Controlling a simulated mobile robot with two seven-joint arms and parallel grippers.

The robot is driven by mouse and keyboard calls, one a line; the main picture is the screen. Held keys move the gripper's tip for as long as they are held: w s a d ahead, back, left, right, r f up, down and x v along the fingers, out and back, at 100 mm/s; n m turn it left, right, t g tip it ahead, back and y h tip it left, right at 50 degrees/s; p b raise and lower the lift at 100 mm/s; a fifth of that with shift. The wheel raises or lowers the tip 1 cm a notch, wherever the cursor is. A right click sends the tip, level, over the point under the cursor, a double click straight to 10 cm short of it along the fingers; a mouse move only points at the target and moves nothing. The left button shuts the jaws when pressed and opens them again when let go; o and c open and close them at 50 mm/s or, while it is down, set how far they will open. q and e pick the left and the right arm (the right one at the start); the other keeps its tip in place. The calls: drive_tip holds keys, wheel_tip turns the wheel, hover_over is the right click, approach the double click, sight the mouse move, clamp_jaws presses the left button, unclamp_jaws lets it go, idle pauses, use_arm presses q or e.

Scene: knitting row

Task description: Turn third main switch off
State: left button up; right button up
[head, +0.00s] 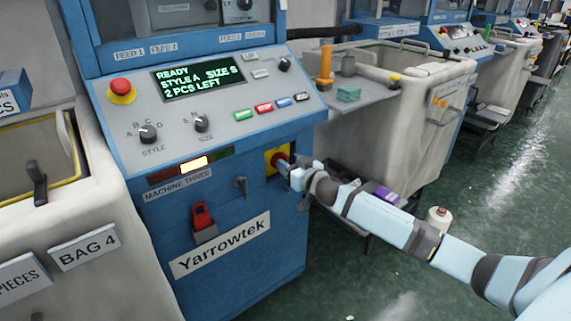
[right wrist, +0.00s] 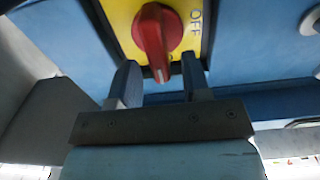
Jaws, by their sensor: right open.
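The main switch is a red rotary handle on a yellow plate (head: 271,163), on the blue front of the machine labelled "MACHINE THREE" (head: 235,290). In the right wrist view the red handle (right wrist: 155,40) points down toward my gripper, tilted slightly. The word "OFF" is on the plate at its right. My right gripper (right wrist: 160,77) is open, one finger on each side of the handle's lower end, with gaps visible. In the head view my right gripper (head: 292,172) covers part of the switch. My left gripper is not in view.
A red emergency button (head: 122,87), knobs and coloured buttons sit on the sloped panel above. A red lever (head: 202,218) and a small grey latch (head: 241,184) are left of the switch.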

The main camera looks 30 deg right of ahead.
drive_tip(key=shift+w+a, duration=0.1)
drive_tip(key=shift+w, duration=0.85)
clamp_jaws()
